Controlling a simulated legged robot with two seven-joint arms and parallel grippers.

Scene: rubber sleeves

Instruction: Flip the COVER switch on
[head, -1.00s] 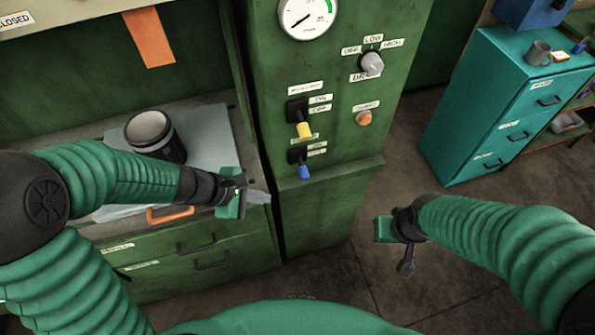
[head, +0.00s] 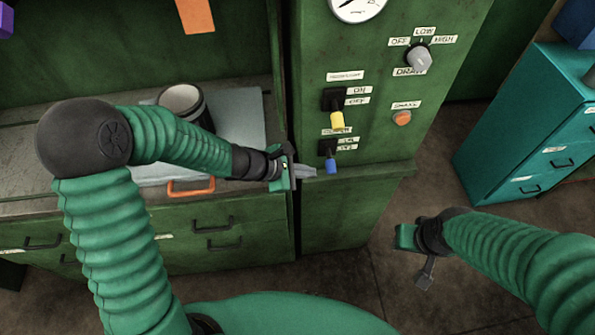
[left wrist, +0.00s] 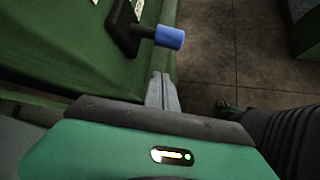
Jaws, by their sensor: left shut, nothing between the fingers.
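The green panel has a switch with a blue lever (head: 331,166), its lever hanging down. The label above it is partly hidden by the yellow lever and too small to read surely, so I cannot confirm it says COVER. The blue lever also shows in the left wrist view (left wrist: 169,37). My left gripper (head: 312,172) is shut and empty, its fingertips just left of and slightly below the blue lever, apart from it. Its fingers also show in the left wrist view (left wrist: 161,92). My right gripper (head: 426,272) hangs low at the right; its jaw state is unclear.
A yellow-levered switch (head: 337,119) sits directly above the blue one. A grey knob (head: 418,57), an orange button (head: 402,118) and a gauge (head: 357,5) are on the panel. A ledge (head: 365,177) juts out just below the switches. A teal cabinet (head: 510,135) stands right.

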